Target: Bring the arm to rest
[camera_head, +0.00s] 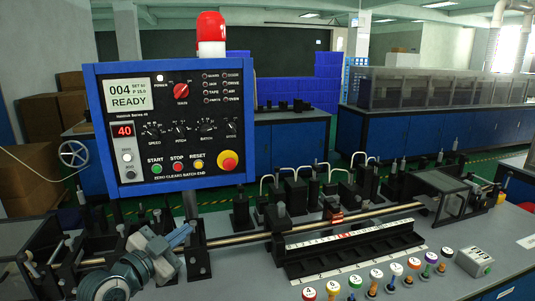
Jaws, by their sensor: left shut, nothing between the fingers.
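My left arm comes in at the bottom left. Its gripper (180,236) is shut and empty, in front of the left part of the machine and below the blue control panel (172,130). The fingers look close to the left end of the long rail (240,238); whether they touch anything there I cannot tell. My right gripper is not in view. The panel's screen (129,94) reads READY, and a red counter (123,130) shows 40.
A black slotted block (350,255) with a white scale stands on the grey bench. Several colour-capped knobs (372,284) stand along the front. A grey switch box (474,261) is at the right. A clear-sided cover (447,205) stands at the rail's right end.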

